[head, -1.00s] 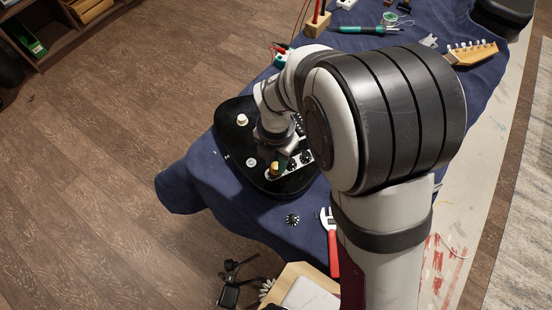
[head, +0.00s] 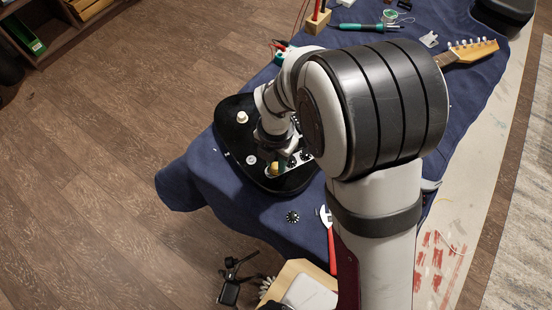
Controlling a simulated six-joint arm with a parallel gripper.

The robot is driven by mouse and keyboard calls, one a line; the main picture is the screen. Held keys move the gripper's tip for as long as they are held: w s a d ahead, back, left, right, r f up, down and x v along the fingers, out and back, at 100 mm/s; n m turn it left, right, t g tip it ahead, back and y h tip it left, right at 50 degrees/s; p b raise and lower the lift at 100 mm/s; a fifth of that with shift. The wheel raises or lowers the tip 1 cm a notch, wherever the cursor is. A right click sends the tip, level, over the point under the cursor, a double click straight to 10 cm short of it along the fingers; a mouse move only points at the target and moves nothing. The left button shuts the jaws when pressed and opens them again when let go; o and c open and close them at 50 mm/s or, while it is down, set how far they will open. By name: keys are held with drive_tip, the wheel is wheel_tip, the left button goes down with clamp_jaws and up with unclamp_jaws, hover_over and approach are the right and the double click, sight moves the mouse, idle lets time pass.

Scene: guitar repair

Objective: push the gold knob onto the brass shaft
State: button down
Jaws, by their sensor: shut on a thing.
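The gold knob (head: 275,169) shows just below my gripper (head: 279,157), over the control plate of the black guitar body (head: 233,172). My gripper is shut on the knob; the fingertips are small and partly hidden by my wrist. The brass shaft is not visible; my gripper and arm cover that area. I cannot tell whether the knob touches the shaft.
A white knob (head: 242,117) and a round pale piece (head: 251,160) sit on the guitar body.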

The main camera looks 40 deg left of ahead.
drive_tip(key=shift+c, duration=0.6)
unclamp_jaws()
drive_tip(key=shift+r, duration=0.1)
drive_tip(key=shift+r, duration=3.45)
clamp_jaws()
